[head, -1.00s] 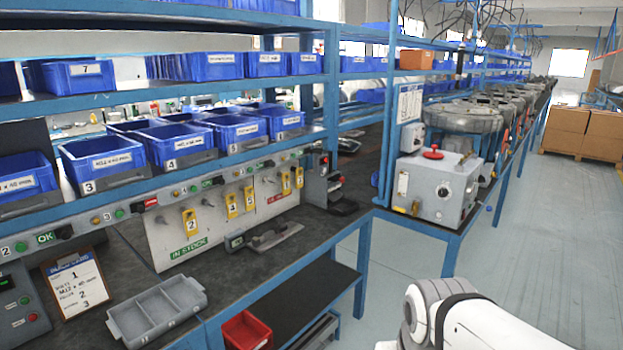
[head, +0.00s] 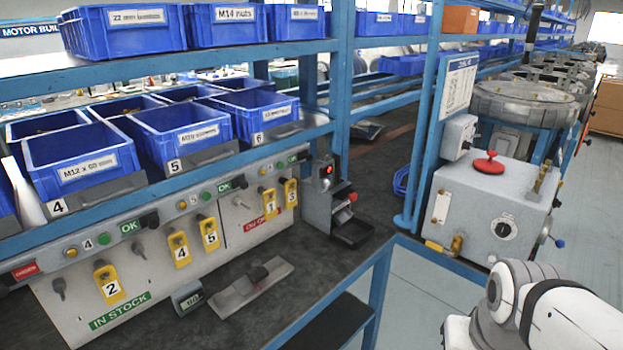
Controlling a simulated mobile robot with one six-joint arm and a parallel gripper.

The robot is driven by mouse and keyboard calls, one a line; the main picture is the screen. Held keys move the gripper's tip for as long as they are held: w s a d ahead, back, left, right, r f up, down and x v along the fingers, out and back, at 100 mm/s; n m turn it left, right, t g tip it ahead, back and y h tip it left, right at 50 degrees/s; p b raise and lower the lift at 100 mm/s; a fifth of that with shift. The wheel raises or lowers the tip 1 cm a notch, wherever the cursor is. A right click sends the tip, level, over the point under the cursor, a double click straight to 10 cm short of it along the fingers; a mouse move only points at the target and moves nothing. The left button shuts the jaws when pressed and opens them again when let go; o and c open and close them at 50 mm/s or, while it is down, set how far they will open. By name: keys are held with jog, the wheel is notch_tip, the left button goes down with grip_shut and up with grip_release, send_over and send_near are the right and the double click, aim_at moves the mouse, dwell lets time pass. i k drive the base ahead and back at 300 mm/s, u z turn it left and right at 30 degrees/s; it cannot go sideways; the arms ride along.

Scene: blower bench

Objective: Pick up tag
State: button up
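Several yellow numbered tags hang on pegs on the light board under the bin shelf. Tag 2 (head: 109,285), tag 4 (head: 179,249) and tag 5 (head: 209,234) hang on the left part, which has a green "IN STOCK" label (head: 120,311). Tag 1 (head: 268,203) and tag 3 (head: 290,193) hang on the right part, by a red label (head: 262,217) that the tags partly cover. Bare pegs show between tags 2 and 4. My white arm shows at the lower right, away from the board; my gripper is out of view.
Blue bins (head: 182,135) fill the shelf above the board. On the dark bench (head: 285,320) are a grey plate with a dark handle (head: 251,288), a small display (head: 187,297) and a black device (head: 335,210). A grey machine with a red knob (head: 489,213) stands right.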

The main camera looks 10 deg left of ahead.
aim_at(270, 205)
jog(key=u, duration=0.55)
jog(key=i, duration=0.95)
jog(key=u, duration=0.7)
